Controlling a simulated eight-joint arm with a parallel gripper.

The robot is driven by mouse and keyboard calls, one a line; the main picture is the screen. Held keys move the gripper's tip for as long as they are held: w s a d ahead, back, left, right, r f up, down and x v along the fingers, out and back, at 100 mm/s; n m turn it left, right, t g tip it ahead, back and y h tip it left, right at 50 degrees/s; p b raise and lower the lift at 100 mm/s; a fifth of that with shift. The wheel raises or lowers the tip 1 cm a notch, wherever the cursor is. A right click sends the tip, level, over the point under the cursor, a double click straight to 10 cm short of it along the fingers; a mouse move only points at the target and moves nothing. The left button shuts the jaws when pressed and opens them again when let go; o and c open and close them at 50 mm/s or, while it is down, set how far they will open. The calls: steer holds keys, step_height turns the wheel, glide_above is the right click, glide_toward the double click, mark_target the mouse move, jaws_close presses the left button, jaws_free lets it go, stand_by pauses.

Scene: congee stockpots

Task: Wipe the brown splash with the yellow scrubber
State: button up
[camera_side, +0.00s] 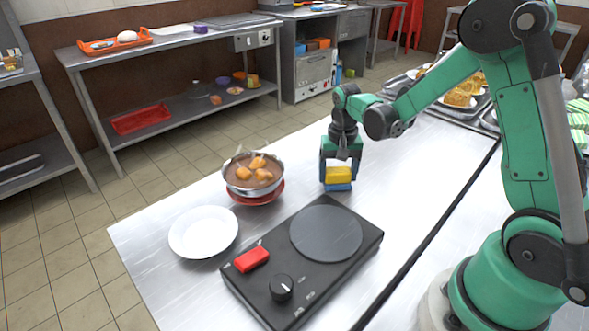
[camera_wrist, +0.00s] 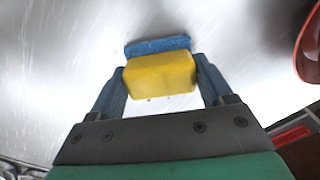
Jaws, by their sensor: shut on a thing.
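The yellow scrubber (camera_side: 338,174) has a yellow body and a blue pad along its lower side. In the wrist view the scrubber (camera_wrist: 160,74) sits between the two blue fingers, with the blue pad at its far edge. My gripper (camera_side: 339,166) is shut on it, pointing down at the steel counter beyond the hot plate. The scrubber is at or just above the counter; I cannot tell if it touches. I see no clear brown splash in either view. A few tiny dark specks show just below the scrubber in the wrist view.
A pot of brown stew (camera_side: 254,173) stands on a red dish (camera_side: 258,198) left of my gripper. A white plate (camera_side: 203,231) and a black hot plate (camera_side: 306,262) with a red block (camera_side: 251,259) are nearer. Food trays (camera_side: 460,106) lie behind right. Counter around the scrubber is clear.

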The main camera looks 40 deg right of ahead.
steer(key=shift+d, duration=3.45)
step_height(320, 180, up, 8)
steer(key=shift+w+a+f, duration=0.1)
